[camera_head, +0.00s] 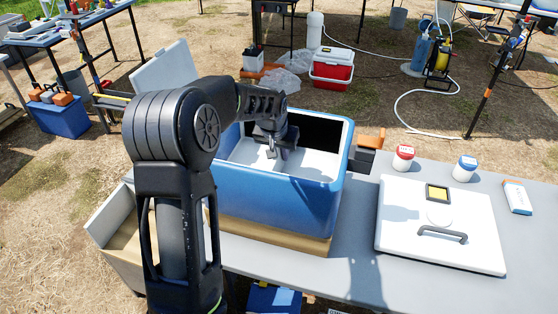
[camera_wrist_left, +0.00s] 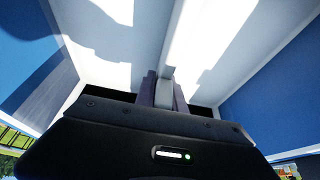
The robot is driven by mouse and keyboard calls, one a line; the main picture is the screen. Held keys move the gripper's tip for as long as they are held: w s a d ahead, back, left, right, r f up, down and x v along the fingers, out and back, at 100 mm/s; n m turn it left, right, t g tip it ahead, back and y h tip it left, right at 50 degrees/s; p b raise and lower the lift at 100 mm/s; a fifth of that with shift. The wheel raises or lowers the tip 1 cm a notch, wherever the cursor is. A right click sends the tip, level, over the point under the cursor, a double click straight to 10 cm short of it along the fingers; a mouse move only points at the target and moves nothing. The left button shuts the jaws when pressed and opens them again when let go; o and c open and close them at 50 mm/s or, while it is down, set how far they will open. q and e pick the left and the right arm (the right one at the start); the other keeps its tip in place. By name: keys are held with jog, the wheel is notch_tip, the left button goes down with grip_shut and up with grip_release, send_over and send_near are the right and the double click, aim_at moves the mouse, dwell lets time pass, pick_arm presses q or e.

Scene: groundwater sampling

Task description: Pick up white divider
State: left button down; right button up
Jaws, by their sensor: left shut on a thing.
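The white divider (camera_wrist_left: 175,45) shows in the left wrist view as a thin pale panel running away from my fingers, inside a blue cooler (camera_head: 280,205). My left gripper (camera_head: 280,154) reaches down into the open cooler from the left. In the left wrist view, its fingers (camera_wrist_left: 162,92) are shut on the near end of the divider. The cooler's blue walls rise on both sides there. In the head view, the gripper and the cooler's front wall hide part of the divider. My right gripper is not in view.
A white lid (camera_head: 440,252) with a dark handle lies to the right.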

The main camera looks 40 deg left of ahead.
pick_arm(q)
jog(key=shift+r, duration=0.15)
notch_tip(320, 180, up, 18)
jog(key=b, duration=0.1)
dwell(0.8)
dwell(0.6)
